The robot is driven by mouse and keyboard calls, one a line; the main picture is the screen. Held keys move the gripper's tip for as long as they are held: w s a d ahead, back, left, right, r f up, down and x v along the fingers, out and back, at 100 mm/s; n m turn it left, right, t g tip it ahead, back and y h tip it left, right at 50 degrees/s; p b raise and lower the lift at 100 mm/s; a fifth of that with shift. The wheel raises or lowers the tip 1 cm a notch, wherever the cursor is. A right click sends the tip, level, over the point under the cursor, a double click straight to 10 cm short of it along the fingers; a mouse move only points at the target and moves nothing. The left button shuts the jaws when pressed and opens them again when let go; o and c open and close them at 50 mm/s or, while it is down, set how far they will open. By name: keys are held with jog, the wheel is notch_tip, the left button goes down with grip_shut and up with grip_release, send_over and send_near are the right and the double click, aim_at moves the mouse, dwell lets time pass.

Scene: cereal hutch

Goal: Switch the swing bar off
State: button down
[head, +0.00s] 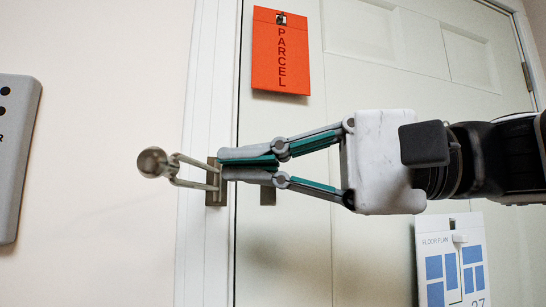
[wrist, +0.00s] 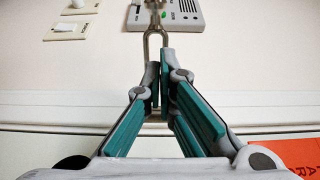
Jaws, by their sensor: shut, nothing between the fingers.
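The swing bar (head: 187,171) is a U-shaped metal loop with a round knob end, on a small plate at the door frame. It points left, over the frame and wall, away from the door (head: 385,100). It also shows in the wrist view (wrist: 147,42), rising past the fingertips toward the wall. My gripper (head: 228,165) is shut and empty, reaching in from the right with its tips at the bar's plate end. In the wrist view the closed fingertips (wrist: 159,78) sit at the bar's base. Whether they touch it I cannot tell.
An orange PARCEL card (head: 281,75) hangs on the door above my gripper. A floor plan sheet (head: 434,262) hangs below my arm. A grey wall panel (head: 17,150) is at far left. Switch plates (wrist: 68,31) show in the wrist view.

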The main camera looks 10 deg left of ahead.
aim_at(193, 174)
jog(key=shift+s+a, duration=0.2)
jog(key=shift+a, duration=1.15)
